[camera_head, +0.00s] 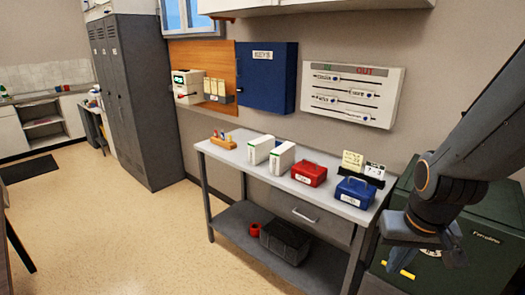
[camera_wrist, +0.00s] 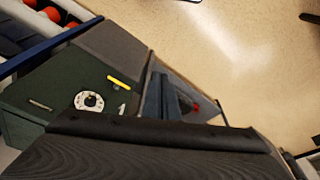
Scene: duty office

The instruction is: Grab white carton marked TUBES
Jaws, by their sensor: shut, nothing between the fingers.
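Two white cartons stand upright side by side on the grey metal workbench (camera_head: 232,156): a left carton (camera_head: 261,149) and a right carton (camera_head: 283,158). Both have green marks, and their lettering is too small to read, so I cannot tell which says TUBES. My gripper (camera_head: 401,262) is at the right, in front of the green safe and well apart from both cartons. It is shut and empty. In the wrist view its fingers (camera_wrist: 160,96) point over the safe's edge and the floor; no carton shows there.
A red box (camera_head: 309,173) and a blue box (camera_head: 356,192) stand right of the cartons, with a card holder (camera_head: 364,168) behind. A stamp rack (camera_head: 223,140) is at left. The green safe (camera_head: 480,255) stands right of the bench. The floor (camera_head: 130,235) in front is clear.

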